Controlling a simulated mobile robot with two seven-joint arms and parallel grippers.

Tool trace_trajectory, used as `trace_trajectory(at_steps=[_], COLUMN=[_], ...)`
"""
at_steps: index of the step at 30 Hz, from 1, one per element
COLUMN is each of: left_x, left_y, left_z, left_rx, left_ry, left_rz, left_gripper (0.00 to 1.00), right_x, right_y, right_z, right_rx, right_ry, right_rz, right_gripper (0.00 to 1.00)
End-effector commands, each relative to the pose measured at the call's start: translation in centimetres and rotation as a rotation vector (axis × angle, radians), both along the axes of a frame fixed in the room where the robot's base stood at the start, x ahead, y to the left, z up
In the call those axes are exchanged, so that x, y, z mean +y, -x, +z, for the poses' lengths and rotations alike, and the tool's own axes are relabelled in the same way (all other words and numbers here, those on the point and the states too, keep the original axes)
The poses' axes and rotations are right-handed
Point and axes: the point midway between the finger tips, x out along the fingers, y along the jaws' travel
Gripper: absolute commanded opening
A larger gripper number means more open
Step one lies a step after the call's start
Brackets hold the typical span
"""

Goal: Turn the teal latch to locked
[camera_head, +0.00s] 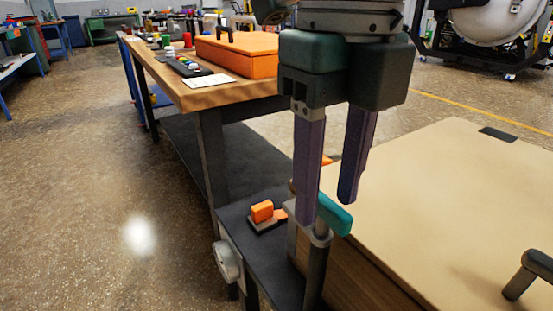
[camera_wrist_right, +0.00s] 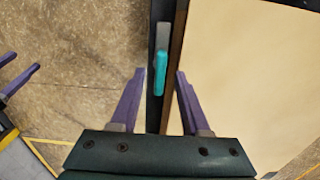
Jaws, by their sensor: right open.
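The teal latch (camera_head: 336,214) is a short rounded handle at the near left corner of a wooden case with a beige lid (camera_head: 455,180). In the right wrist view the teal latch (camera_wrist_right: 160,72) lies along the case's edge, next to a grey bar. My right gripper (camera_head: 326,208) points down over the latch, its purple fingers apart. In the right wrist view the latch shows between its fingertips; I cannot tell whether they touch it. One finger hides part of the latch in the head view. My left gripper (camera_wrist_right: 22,64) shows at the left edge of the wrist view, fingers apart.
A dark shelf with an orange block (camera_head: 262,211) lies left of the latch. A workbench with an orange case (camera_head: 238,55) stands behind. A dark handle (camera_head: 530,272) rises from the beige lid at right. Open floor lies at left.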

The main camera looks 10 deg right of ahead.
Motion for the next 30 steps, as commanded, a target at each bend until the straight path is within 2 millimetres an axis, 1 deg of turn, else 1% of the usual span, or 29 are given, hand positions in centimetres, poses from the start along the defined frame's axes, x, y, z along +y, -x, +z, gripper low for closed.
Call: trace_trajectory(at_steps=[2,9,21,30], left_x=[0.01,0.01,0.02,0.02], left_y=[0.02,0.02,0.03,0.04], left_z=[-0.14,-0.10,-0.13,-0.13], left_rx=[0.000,0.001,0.001,0.002], left_ry=[0.000,0.000,0.000,-0.001], left_rz=[0.000,0.000,0.000,-0.001], left_gripper=[0.55,0.55,0.55,0.55], right_x=[-0.02,-0.01,0.01,0.00], right_y=[-0.01,-0.03,-0.03,-0.03], right_z=[-0.33,-0.30,-0.28,-0.27], right_rx=[0.000,-0.001,-0.001,-0.002], right_ry=[0.000,0.000,0.000,-0.001], right_rz=[0.000,0.000,0.000,0.000], right_gripper=[0.46,0.45,0.00,0.00])
